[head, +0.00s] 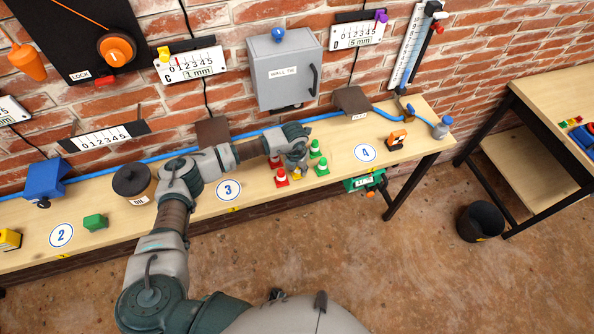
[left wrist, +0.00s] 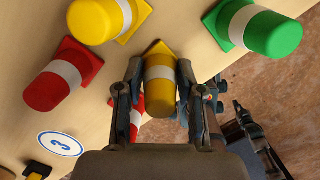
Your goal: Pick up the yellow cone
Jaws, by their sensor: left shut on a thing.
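My left gripper (head: 297,164) is over the bench between marks 3 and 4, shut on a yellow cone (left wrist: 160,92). In the left wrist view its two fingers sit on either side of this cone, which has a white band. In the head view only a bit of yellow (head: 297,177) shows below the gripper. A second yellow cone (left wrist: 93,22) is at the top left of the left wrist view. I cannot tell whether the held cone is clear of the bench.
Red cones (head: 281,179) stand close on the left of the gripper, green cones (head: 321,168) close on its right. The bench (head: 340,172) is clear towards mark 4. A blue hose (head: 330,115) runs along the wall behind. A grey wall box (head: 283,75) hangs above.

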